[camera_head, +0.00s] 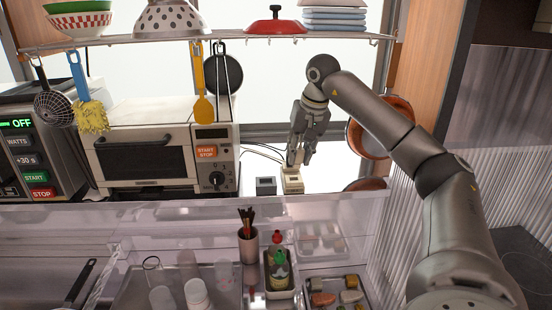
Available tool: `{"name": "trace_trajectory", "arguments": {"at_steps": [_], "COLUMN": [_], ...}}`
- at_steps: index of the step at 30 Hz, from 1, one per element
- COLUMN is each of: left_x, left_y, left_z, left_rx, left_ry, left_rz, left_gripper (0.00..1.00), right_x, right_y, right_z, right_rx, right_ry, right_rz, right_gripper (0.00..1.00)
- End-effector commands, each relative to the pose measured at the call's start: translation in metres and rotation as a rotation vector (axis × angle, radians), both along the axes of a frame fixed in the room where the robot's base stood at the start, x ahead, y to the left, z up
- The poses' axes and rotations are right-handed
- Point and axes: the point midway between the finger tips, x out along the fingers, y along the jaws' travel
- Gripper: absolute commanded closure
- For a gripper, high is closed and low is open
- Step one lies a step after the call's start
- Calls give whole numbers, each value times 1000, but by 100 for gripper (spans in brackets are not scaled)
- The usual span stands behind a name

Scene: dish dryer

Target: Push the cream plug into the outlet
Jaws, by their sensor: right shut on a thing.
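My right gripper (300,158) points down from the arm on the right, above the back counter. It is shut on the cream plug (297,157), a small light piece mostly hidden between the fingers. Directly below stands a cream block (292,182), which looks like the outlet. The plug is at or just above its top; whether they touch is too small to tell. My left gripper is not in view.
A toaster oven (147,160) stands left of the blocks, with a microwave (32,150) farther left. Copper pans (367,142) hang at the right, near my arm. A shelf with hanging utensils is above. A clear ledge and a tray with bottles (278,268) are in front.

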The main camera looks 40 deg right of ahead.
Motion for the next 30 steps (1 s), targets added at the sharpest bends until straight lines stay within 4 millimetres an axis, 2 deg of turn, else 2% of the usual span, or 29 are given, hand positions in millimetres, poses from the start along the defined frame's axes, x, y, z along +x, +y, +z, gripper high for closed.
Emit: {"name": "trace_trajectory", "arguments": {"at_steps": [1,6,12,16,19,22,30], "left_x": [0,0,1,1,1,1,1], "left_y": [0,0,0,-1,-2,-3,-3], "left_z": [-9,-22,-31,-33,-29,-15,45], "left_rx": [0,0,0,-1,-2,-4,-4], "left_ry": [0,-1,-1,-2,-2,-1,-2], "left_rz": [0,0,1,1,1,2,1], "left_gripper": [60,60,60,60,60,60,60], "right_x": [-14,-51,-82,-92,-93,-85,-33], "right_y": [-8,-27,-42,-48,-49,-49,-40], "right_z": [-5,-4,-3,-1,2,7,19], "right_rx": [-2,-1,0,-1,0,0,-28], "right_ry": [-1,0,1,-1,1,9,44], "right_rz": [-4,-4,-1,0,0,-7,-41], "right_gripper": [100,100,100,100,100,100,100]}}
